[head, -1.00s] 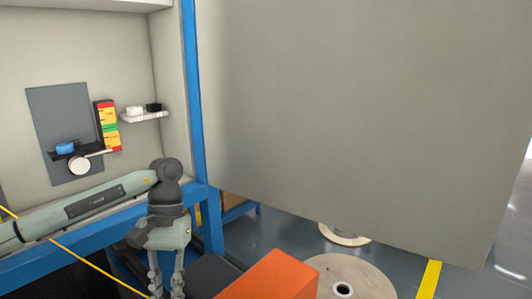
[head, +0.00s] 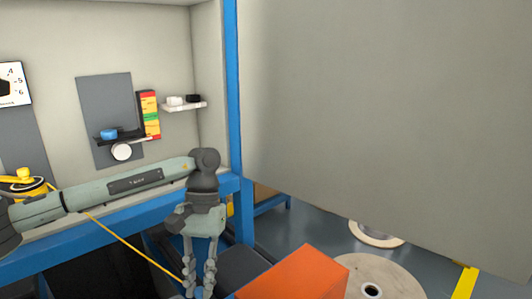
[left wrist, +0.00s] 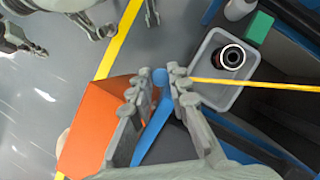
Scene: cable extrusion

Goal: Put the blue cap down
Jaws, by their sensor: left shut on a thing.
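My left gripper (head: 198,280) hangs pointing down in front of the blue bench frame. In the left wrist view (left wrist: 160,85) its fingers are closed on a small round blue piece, which looks like the blue cap (left wrist: 160,76). A thin yellow cable (left wrist: 255,85) runs to the right-hand fingertip; in the head view (head: 130,245) it slants down to the gripper. Another blue round piece (head: 109,133) sits on a small black wall shelf. My right gripper is out of the head view; grey-green arm parts at the top of the left wrist view do not show its state clearly.
An orange box (head: 300,272) stands just right of the gripper. A grey tray (left wrist: 222,95) holds a dark round part (left wrist: 231,56). Cable spools (head: 385,275) stand on the floor. A large grey panel (head: 385,110) fills the right. A white shelf (head: 184,105) holds small parts.

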